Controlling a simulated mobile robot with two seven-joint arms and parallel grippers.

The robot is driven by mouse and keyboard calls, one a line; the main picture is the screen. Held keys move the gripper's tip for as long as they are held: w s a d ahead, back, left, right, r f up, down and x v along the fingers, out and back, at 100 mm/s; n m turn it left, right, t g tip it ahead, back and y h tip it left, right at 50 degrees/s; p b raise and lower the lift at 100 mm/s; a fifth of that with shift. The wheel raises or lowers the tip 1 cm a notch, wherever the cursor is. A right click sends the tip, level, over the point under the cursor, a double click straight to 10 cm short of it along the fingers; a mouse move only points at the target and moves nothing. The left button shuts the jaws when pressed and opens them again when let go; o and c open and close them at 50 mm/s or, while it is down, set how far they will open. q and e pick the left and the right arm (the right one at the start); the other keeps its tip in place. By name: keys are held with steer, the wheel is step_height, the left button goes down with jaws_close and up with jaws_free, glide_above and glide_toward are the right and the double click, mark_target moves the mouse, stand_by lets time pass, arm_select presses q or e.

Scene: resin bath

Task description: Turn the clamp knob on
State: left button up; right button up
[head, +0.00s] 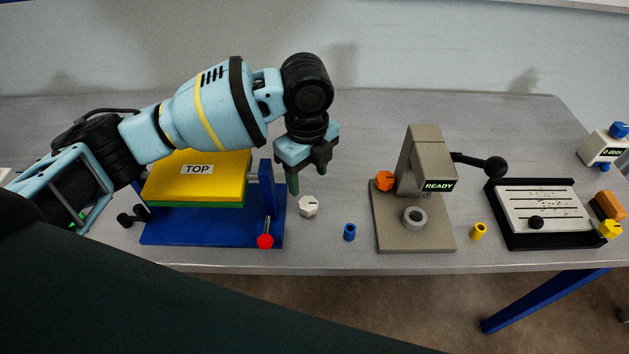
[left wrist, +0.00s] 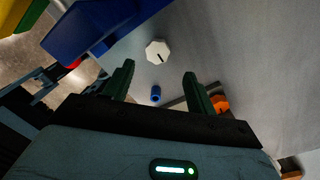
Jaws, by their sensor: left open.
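A white many-sided knob with a dark pointer line (head: 308,206) stands on the grey table, just right of the blue fixture; it also shows in the left wrist view (left wrist: 157,51). An orange knob (head: 384,181) sits on the left side of the grey press; I cannot tell which knob is the clamp knob. My left gripper (head: 293,182) points down, open and empty, above the table beside the white knob. In the left wrist view, its green fingers (left wrist: 158,72) are spread apart, with the white knob beyond the gap between their tips. My right gripper is out of view.
The blue fixture (head: 200,231) holds a yellow block marked TOP (head: 235,172) and has a red-ended lever (head: 265,241). A yellow cylinder (head: 478,231) and black-framed tray (head: 555,240) lie right.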

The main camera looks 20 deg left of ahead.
mark_target(308, 203)
arm_select(q)
steer(key=shift+s, duration=0.35)
steer(key=shift+f, duration=0.4)
steer(key=shift+w+f, duration=0.1)
steer(key=shift+f, duration=3.4)
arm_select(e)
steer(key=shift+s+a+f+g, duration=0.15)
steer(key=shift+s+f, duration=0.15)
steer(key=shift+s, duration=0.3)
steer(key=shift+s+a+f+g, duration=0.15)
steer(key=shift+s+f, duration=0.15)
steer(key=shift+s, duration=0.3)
arm_select(q)
steer(key=shift+c, duration=0.5)
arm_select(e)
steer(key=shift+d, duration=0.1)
arm_select(q)
steer(key=c, duration=0.9)
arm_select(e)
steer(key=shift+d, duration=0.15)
